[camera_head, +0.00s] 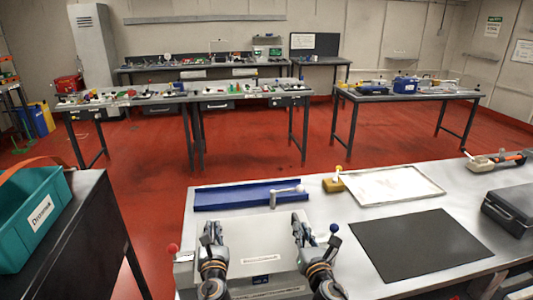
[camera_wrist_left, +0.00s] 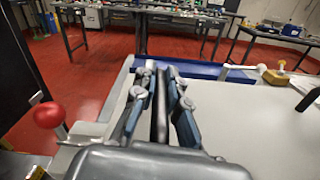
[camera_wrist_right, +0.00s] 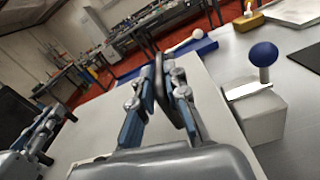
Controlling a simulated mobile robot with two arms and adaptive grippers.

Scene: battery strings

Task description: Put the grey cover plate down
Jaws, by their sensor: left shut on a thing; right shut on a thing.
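The grey cover plate (camera_head: 252,228) is a wide, light grey panel at the front of the near workbench, with a white label on it. My left gripper (camera_head: 212,230) is shut on a dark upright handle (camera_wrist_left: 161,105) at the plate's left side. My right gripper (camera_head: 301,230) is shut on a similar dark handle (camera_wrist_right: 161,85) at its right side. The plate also shows in the left wrist view (camera_wrist_left: 245,125) and the right wrist view (camera_wrist_right: 215,95). I cannot tell whether it rests on what lies beneath or hangs just above.
A red knob (camera_head: 172,248) and a blue knob (camera_head: 334,228) stand beside the plate. A blue tray (camera_head: 240,197) lies behind it. A black mat (camera_head: 420,245) lies to the right, bare. A white-topped tray (camera_head: 392,185) and dark case (camera_head: 510,208) are farther right.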

